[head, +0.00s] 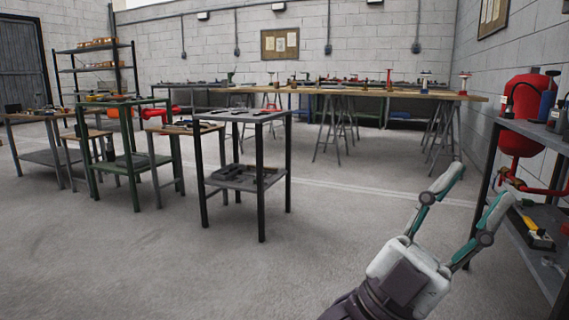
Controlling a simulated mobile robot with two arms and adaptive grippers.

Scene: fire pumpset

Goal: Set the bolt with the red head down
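I cannot pick out a bolt with a red head for certain. Small red-topped items, one at the right end (464,80) and one further left (389,77), stand on the long wooden table (440,94), too far away to identify.
A dark shelf (476,222) with tools stands close at the right, near a red tank (524,110). A small black two-level table (243,117) and a green-framed table (128,101) stand at the left. The middle floor (300,235) is clear.

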